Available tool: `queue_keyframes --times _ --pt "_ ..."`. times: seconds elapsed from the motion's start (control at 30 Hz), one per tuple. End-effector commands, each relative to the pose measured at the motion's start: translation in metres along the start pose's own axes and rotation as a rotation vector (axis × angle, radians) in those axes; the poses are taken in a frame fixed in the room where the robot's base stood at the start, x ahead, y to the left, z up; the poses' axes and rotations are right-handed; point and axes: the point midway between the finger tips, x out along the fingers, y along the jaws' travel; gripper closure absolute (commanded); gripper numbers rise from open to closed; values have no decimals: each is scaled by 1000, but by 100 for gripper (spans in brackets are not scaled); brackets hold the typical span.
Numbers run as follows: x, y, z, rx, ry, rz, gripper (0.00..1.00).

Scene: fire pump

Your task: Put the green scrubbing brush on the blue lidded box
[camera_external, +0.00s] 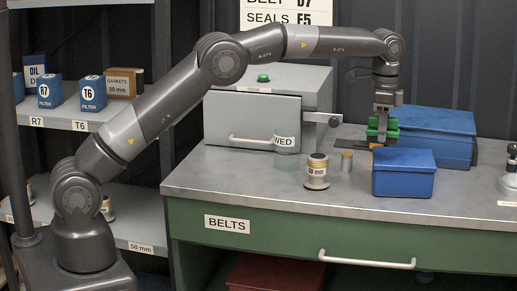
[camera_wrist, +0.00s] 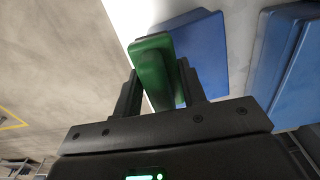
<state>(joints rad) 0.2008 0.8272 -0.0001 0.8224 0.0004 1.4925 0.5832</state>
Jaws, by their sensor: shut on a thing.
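The green scrubbing brush (camera_external: 374,131) is clamped between the fingers of my gripper (camera_external: 382,112), above the worktop. In the wrist view the brush (camera_wrist: 152,62) sits between the two dark fingers of my gripper (camera_wrist: 160,92). A smaller blue lidded box (camera_external: 404,172) stands on the worktop, in front of and to the right of the brush. A larger blue box (camera_external: 440,133), also with a lid, stands behind it. In the wrist view one blue box (camera_wrist: 200,50) lies just beyond the brush and another (camera_wrist: 290,55) is at the right.
A grey cabinet (camera_external: 240,118) with a green button is at the back left. A white-based item (camera_external: 509,180) is at the right edge.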

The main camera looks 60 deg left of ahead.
Motion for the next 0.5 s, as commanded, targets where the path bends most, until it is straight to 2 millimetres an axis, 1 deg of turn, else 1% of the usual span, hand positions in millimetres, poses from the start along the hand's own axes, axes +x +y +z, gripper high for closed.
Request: queue_keyframes --times 0.03,0.1,0.17,0.27,0.4,0.5 --pt "3 -6 0 -1 1 0 86" --pt "6 -10 0 1 1 0 86" --pt "8 -12 1 2 1 0 86" --pt "16 -13 1 2 -1 1 86" --pt "36 -12 1 2 -2 0 86" --pt "47 -13 1 2 0 -1 86"
